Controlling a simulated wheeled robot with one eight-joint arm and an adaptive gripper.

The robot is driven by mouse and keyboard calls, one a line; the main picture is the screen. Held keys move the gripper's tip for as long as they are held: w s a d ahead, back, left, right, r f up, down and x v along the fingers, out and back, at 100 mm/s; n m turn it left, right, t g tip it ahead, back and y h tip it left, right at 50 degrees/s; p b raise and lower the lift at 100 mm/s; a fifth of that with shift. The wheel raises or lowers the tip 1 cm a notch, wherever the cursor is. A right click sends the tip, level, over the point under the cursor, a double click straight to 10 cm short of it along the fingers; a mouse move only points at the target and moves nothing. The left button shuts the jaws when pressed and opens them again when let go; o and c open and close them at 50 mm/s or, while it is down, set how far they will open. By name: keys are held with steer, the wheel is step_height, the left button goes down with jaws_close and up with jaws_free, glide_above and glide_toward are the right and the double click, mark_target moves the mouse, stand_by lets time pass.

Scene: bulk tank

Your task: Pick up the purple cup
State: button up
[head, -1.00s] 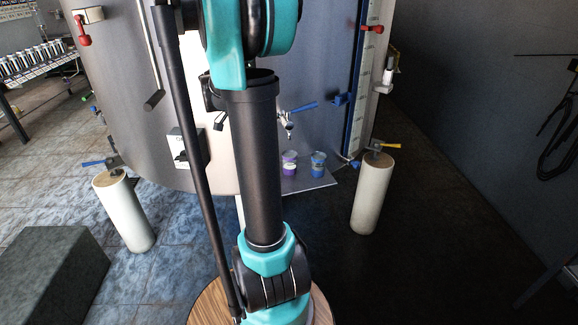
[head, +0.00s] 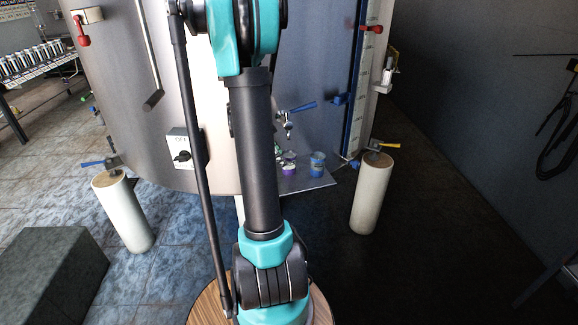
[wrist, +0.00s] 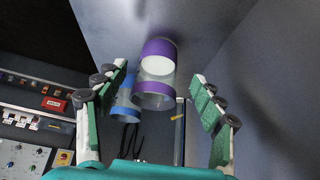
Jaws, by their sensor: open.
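The purple cup (head: 289,170) stands on a grey shelf (head: 312,183) at the foot of the big tank in the head view. Its upper part is partly covered by my gripper (head: 281,154), mostly hidden behind my arm. In the wrist view the purple cup (wrist: 155,75), clear with purple bands and a white patch, shows between the two spread fingers of my gripper (wrist: 162,75). The fingers are open, one on each side, with gaps to the cup. I cannot tell how deep the cup lies between them.
A blue cup (head: 318,164) stands just right of the purple cup and shows behind it in the wrist view (wrist: 124,105). A tap with a blue handle (head: 298,108) hangs above. White posts (head: 372,193) flank the shelf. The dark floor at right is clear.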

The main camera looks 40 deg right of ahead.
steer(key=x, duration=0.4)
steer(key=shift+s+d+r, duration=0.15)
steer(key=shift+s+d, duration=0.05)
steer(key=shift+s+d+f, duration=0.1)
steer(key=shift+d+f, duration=0.15)
steer(key=shift+f, duration=0.35)
steer(key=shift+c, duration=0.4)
steer(key=c, duration=1.3)
steer(key=shift+r, duration=0.15)
